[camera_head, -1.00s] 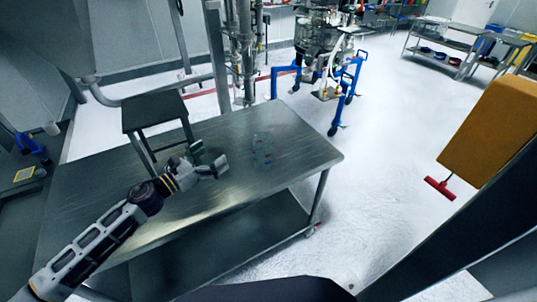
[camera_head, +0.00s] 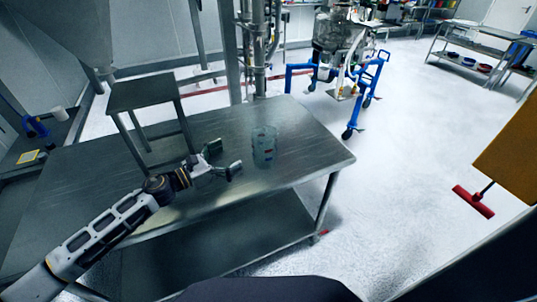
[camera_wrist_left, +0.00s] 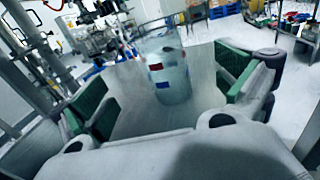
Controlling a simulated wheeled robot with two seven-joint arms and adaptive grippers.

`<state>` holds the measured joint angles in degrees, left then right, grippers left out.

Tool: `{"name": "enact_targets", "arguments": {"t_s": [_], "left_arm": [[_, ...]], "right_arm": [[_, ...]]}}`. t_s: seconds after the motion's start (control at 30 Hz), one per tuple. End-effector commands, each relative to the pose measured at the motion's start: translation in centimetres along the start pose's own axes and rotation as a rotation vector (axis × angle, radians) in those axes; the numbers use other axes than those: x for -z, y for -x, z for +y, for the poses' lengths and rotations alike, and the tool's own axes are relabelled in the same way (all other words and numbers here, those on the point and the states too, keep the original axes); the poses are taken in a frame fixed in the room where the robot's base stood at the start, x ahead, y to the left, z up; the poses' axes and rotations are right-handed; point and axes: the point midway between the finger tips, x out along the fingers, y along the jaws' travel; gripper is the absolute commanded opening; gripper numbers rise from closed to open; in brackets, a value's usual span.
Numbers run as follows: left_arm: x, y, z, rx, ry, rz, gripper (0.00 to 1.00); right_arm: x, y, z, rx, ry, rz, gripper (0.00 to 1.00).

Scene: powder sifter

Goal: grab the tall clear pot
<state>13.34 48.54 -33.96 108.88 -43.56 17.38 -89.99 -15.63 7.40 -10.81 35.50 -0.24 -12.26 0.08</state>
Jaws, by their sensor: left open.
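The tall clear pot (camera_head: 264,147) stands upright on the metal table (camera_head: 310,150), near its right end. It is see-through, with small red and blue marks. My left gripper (camera_head: 224,158) is open and empty just left of the pot, with a gap between them. In the left wrist view the pot (camera_wrist_left: 165,65) shows ahead, between and beyond the open green-padded fingers of the left gripper (camera_wrist_left: 168,95). My right gripper is not in view.
A dark stool (camera_head: 142,92) stands behind the table on the left. A blue-framed wheeled stand (camera_head: 350,90) is on the floor behind. The tabletop around the pot is clear. An orange-brown panel (camera_head: 510,150) and a red squeegee (camera_head: 473,201) are at the right.

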Motion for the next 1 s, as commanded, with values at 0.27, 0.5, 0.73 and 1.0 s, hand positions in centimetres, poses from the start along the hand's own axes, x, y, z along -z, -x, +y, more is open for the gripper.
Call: {"name": "enact_targets", "arguments": {"t_s": [0.27, 0.5, 0.73, 1.0], "left_arm": [[0.7, 0.0, 0.0, 0.0, -0.001, 0.0, 1.0], [0.7, 0.0, 0.0, 0.0, -0.001, 0.0, 1.0], [0.6, -0.5, 0.0, 0.0, 0.0, -0.001, 1.0], [0.5, -2.3, 0.0, 0.0, -0.001, -0.002, 1.0]], "right_arm": [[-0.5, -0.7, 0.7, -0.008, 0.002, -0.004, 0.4], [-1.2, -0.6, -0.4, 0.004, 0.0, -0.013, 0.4], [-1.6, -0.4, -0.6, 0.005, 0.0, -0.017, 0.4], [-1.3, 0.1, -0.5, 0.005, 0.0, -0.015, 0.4]]}}
